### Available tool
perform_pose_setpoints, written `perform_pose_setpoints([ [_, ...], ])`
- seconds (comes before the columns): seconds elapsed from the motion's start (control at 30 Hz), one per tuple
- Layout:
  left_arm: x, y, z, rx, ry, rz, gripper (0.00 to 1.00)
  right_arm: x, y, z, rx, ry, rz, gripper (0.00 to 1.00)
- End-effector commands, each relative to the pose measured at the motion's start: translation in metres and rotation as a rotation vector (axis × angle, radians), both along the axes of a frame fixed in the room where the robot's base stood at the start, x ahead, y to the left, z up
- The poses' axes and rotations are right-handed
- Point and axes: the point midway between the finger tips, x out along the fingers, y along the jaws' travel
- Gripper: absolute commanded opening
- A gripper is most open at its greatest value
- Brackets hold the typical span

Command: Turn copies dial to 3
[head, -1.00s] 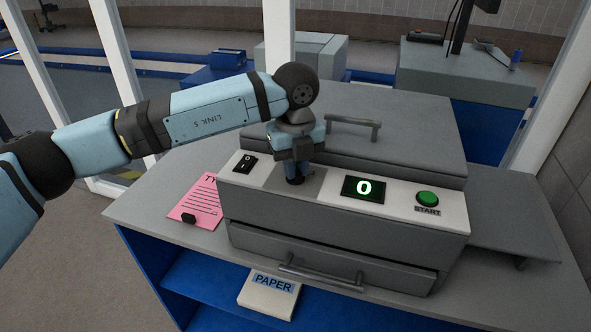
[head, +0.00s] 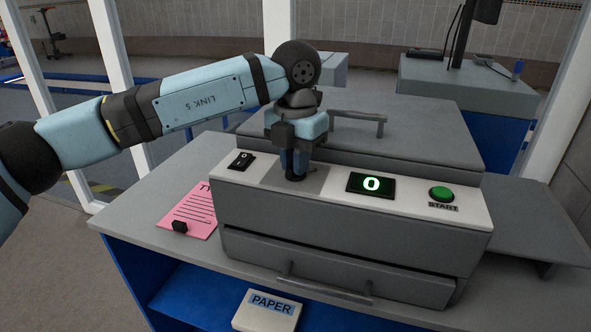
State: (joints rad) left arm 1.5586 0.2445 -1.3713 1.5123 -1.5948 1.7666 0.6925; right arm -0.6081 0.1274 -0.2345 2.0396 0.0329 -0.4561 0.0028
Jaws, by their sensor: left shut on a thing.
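The copier (head: 330,236) stands on the table with a light control panel on its front top edge. My left gripper (head: 296,172) points down at the panel and is shut on the dark copies dial (head: 295,178), most of which the fingers hide. The display (head: 371,185) right of the dial reads 0 in lit digits. My right gripper is not in view.
A power switch (head: 241,160) is left of the gripper and a green START button (head: 442,194) is at the panel's right. A pink sheet (head: 190,211) lies left of the copier. A PAPER pack (head: 268,311) sits on the blue shelf below. The lid handle (head: 357,121) is behind the gripper.

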Motion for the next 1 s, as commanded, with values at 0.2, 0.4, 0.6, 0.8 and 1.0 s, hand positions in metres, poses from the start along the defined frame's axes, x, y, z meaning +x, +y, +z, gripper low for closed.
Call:
perform_pose_setpoints([
  [0.2,0.000,0.000,-0.002,0.000,-0.002,-0.197,0.00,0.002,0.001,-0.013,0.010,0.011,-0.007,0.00],
  [0.4,0.000,0.000,-0.001,0.000,-0.001,-0.350,0.00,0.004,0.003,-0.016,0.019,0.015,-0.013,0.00],
  [0.6,0.000,0.000,0.000,0.000,-0.001,-0.460,0.00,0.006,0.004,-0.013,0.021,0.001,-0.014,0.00],
  [0.8,0.000,0.000,0.000,0.000,-0.001,-0.521,0.00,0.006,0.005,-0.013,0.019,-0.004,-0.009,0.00],
  [1.0,0.000,0.000,0.001,0.000,-0.001,-0.543,0.00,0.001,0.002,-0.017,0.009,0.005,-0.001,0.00],
])
